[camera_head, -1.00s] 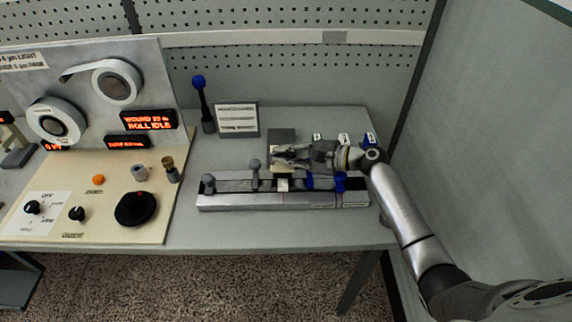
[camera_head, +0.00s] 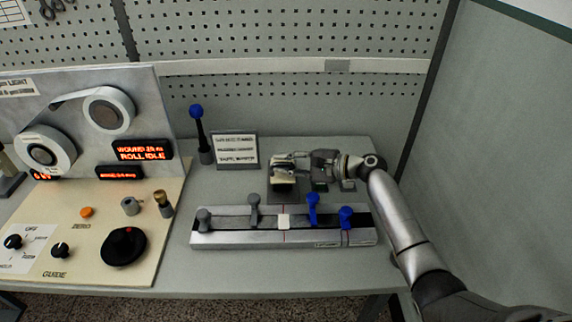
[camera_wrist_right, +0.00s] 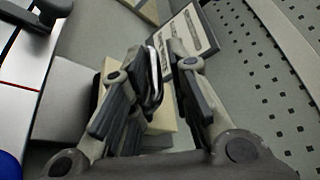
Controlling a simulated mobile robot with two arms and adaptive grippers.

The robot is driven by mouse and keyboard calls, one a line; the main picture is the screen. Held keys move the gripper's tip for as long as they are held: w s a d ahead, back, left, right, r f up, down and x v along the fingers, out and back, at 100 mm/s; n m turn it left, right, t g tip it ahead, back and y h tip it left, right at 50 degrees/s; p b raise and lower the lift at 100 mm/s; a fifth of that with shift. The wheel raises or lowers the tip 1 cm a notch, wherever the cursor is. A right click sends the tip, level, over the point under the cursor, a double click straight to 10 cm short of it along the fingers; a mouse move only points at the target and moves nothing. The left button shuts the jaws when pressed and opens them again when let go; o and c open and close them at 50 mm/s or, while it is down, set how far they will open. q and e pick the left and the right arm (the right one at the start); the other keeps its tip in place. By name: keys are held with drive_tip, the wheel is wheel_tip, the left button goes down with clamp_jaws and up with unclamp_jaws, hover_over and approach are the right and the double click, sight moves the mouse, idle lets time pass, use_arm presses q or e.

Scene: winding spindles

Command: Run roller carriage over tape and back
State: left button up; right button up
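My right gripper (camera_head: 281,160) is over the dark pad (camera_head: 283,197) behind the track. A cream block, likely the roller carriage (camera_head: 283,177), is right under its fingers. In the right wrist view the cream block (camera_wrist_right: 162,124) is behind and between the fingers. My left gripper is not in view.
A small sign (camera_head: 237,151) and a blue-knobbed lever (camera_head: 197,125) stand left of the gripper. The console (camera_head: 100,245) with dials fills the left. A pegboard wall (camera_head: 290,30) is behind. The bench front (camera_head: 260,268) is clear.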

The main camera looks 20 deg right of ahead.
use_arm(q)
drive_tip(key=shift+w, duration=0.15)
use_arm(e)
drive_tip(key=shift+w, duration=0.1)
drive_tip(key=shift+f, duration=0.1)
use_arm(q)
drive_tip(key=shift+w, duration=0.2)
use_arm(e)
drive_tip(key=v, duration=1.2)
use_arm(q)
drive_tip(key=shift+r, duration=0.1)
